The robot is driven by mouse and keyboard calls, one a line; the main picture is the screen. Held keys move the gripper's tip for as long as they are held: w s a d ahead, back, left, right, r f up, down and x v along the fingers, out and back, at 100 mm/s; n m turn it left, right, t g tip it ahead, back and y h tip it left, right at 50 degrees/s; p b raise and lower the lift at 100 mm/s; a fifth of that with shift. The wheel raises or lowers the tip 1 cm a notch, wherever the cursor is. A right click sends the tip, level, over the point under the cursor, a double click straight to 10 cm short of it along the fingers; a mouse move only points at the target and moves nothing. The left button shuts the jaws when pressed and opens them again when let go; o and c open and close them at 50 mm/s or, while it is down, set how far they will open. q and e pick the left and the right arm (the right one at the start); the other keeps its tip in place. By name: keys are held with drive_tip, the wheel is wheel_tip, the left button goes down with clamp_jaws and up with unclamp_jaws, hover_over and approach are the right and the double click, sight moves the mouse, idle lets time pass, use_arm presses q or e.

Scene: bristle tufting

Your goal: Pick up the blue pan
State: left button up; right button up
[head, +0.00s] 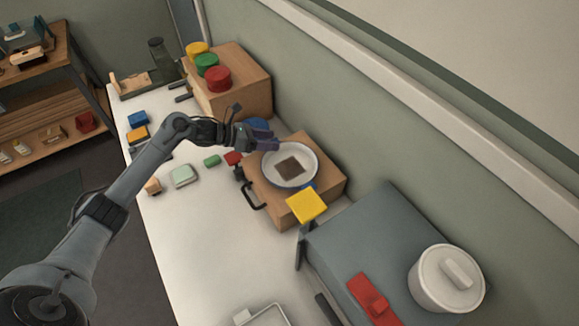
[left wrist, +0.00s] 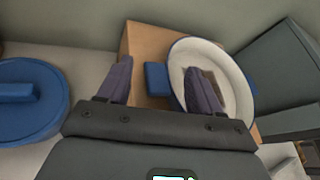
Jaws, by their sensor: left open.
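The blue pan (head: 312,168) is a round dish, white inside with a blue rim, on a wooden box. A brown square lies in it. In the left wrist view the pan (left wrist: 236,92) is at the right, with a blue handle-like block (left wrist: 157,78) at its left side. My left gripper (head: 275,139) is at the pan's far left edge in the head view. Its open purple fingers (left wrist: 158,66) show on both sides of the blue block, with the right finger overlapping the pan's rim. Contact cannot be told. My right gripper is not in view.
The wooden box (head: 325,190) has a dark handle in front. A blue round lidded thing (left wrist: 30,97) is beside the gripper. A yellow square (head: 307,205) is near the pan. A grey box (head: 350,235) carries a white pot (head: 447,285). The white table's front (head: 205,235) is clear.

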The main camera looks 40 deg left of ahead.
use_arm(q)
drive_tip(key=shift+x, duration=1.3)
clamp_jaws()
